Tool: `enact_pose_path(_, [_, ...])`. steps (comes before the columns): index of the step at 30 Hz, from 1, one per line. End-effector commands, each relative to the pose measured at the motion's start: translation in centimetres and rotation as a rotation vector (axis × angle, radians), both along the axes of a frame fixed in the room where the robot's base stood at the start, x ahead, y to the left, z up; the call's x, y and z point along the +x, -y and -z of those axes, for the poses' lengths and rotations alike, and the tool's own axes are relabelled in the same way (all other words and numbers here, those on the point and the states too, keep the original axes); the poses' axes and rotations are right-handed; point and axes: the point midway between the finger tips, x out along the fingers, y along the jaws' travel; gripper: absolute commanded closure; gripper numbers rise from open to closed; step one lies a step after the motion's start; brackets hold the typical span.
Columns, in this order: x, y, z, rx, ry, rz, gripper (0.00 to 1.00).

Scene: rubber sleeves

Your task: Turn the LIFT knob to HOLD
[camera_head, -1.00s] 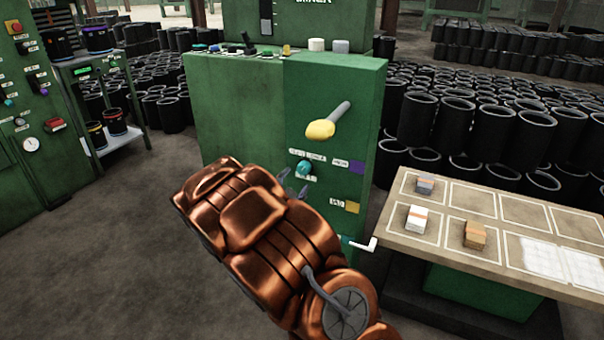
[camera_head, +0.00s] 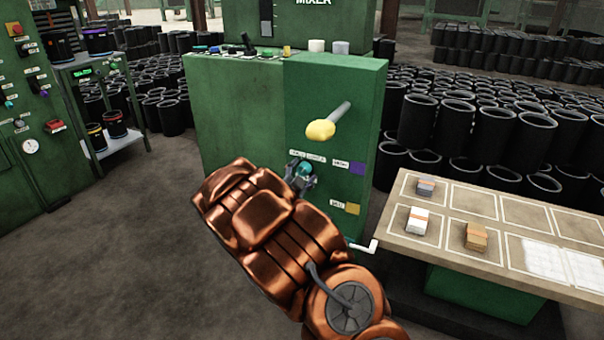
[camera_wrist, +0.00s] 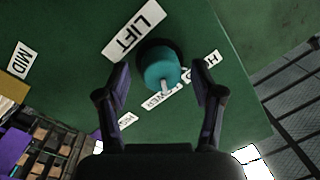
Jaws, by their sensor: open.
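The teal round knob (camera_wrist: 158,65) sits on the green panel, next to the white LIFT label (camera_wrist: 134,30). Its pale pointer (camera_wrist: 166,86) points down in the wrist view, toward a partly covered label ending in "WER" (camera_wrist: 160,98). A label starting with "H" (camera_wrist: 212,62) is at the knob's right, partly hidden by a finger. My gripper (camera_wrist: 163,90) is open, with one finger on each side of the knob and visible gaps between. In the head view the knob (camera_head: 305,169) shows between the fingertips of my gripper (camera_head: 301,174).
A yellow-ended lever (camera_head: 321,130) sticks out above the knob. A table (camera_head: 400,232) with small blocks stands at the right.

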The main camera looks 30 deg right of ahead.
Motion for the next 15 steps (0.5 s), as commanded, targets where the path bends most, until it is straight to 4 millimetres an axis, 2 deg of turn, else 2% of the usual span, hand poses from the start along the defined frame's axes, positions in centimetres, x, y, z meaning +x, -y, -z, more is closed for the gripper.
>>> enact_pose_path(2, [0.01,-0.02,0.0,0.0,0.0,0.0,0.35])
enact_pose_path(15, [0.0,-0.04,0.02,0.0,0.0,0.0,0.81])
